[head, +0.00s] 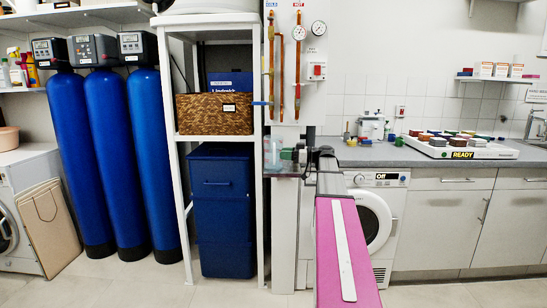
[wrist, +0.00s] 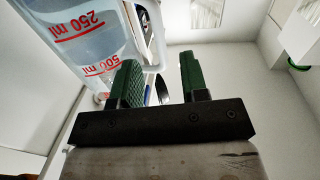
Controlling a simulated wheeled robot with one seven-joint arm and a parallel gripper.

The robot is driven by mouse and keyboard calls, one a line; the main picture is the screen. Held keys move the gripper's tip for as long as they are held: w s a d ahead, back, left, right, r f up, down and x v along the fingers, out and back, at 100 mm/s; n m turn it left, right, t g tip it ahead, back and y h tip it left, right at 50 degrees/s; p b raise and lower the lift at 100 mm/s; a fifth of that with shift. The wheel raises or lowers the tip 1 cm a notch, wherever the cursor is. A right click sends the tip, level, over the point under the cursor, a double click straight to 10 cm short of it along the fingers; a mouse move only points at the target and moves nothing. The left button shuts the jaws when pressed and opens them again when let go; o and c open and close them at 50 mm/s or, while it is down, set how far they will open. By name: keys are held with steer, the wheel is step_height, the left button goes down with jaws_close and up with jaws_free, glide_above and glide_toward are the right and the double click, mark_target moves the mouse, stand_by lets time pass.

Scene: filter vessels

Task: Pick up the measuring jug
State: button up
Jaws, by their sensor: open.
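The measuring jug (wrist: 80,35) is clear plastic with red 250 ml and 500 ml marks. It fills the upper left of the wrist view, and its far side is cut off by the frame. Its pale handle (wrist: 152,40) shows just beyond my gripper's fingertips. In the head view the jug (head: 272,153) is small and faint in front of the white column. My gripper (wrist: 160,68) has green fingers and is open, close beside the jug at its handle side. I cannot tell whether the handle lies between the fingers. My gripper (head: 299,155) also shows in the head view.
Copper pipes with gauges (head: 299,33) rise above the jug. The grey counter (head: 395,155) at right holds a tray of coloured blocks (head: 490,150). Blue vessels (head: 110,160) stand far left.

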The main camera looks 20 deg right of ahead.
steer(key=x, duration=0.5)
steer(key=shift+f, duration=0.1)
jaws_close()
